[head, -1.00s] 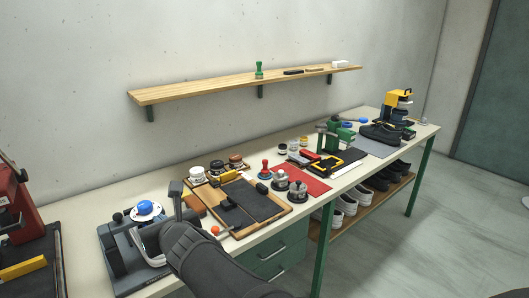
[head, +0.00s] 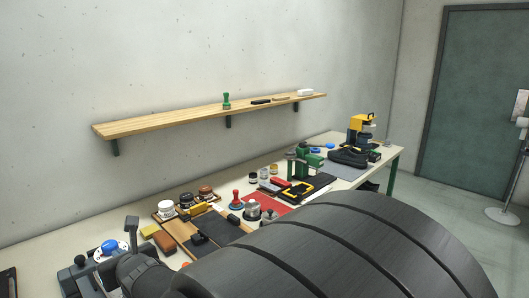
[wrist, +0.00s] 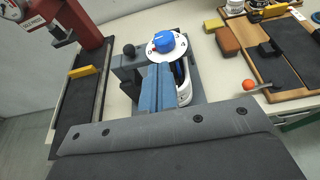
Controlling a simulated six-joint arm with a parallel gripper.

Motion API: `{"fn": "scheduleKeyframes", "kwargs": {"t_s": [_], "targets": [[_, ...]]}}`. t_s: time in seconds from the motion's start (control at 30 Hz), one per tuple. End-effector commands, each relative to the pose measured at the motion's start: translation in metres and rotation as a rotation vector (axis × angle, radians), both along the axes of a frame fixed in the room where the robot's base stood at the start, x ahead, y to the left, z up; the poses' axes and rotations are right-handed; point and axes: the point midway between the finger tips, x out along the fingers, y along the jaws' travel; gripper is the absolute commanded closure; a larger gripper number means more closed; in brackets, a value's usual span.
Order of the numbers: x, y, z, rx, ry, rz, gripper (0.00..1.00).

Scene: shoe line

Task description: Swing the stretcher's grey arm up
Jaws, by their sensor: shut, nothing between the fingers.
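The stretcher is a dark grey device at the near left end of the bench, with a blue knob (wrist: 163,40) on a white dial and a white shoe (wrist: 185,90) partly in it. A black ball (wrist: 128,51) stands at its left by a grey bar (wrist: 130,62), which I take for the grey arm; its angle is hard to judge. In the head view the blue knob (head: 109,246) shows at the lower left. My gripper (wrist: 160,68) is shut and empty, its blue-grey fingers over the stretcher, in front of the dial. Contact cannot be told.
A red machine (wrist: 70,25) and a dark board with a yellow bar (wrist: 84,70) stand to the left. A wooden-edged tray (wrist: 262,75) lies to the right, with an orange ball (wrist: 248,85) on a lever by it. A shelf (head: 200,118) hangs above.

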Motion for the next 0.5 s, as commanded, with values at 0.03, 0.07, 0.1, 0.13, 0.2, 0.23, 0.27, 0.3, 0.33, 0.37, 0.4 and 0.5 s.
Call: {"fn": "scheduleKeyframes", "kwargs": {"t_s": [0.03,0.07,0.1,0.13,0.2,0.23,0.27,0.3,0.33,0.37,0.4,0.5], "targets": [[0.004,0.005,-0.003,-0.002,0.002,0.001,1.00],[0.007,0.007,-0.004,-0.001,0.002,0.001,1.00],[0.010,0.010,-0.006,-0.001,0.002,0.001,1.00],[0.012,0.013,-0.007,-0.002,0.002,0.001,1.00],[0.018,0.018,-0.010,-0.002,0.002,0.000,1.00],[0.021,0.021,-0.011,0.000,0.001,0.001,1.00],[0.023,0.024,-0.012,0.000,0.001,0.001,1.00],[0.026,0.027,-0.014,-0.001,0.002,0.001,1.00],[0.029,0.030,-0.015,-0.001,0.002,0.001,1.00],[0.032,0.032,-0.017,-0.001,0.002,0.001,1.00],[0.035,0.036,-0.019,-0.001,0.001,0.000,1.00],[0.044,0.045,-0.022,0.000,0.001,0.001,1.00]]}}
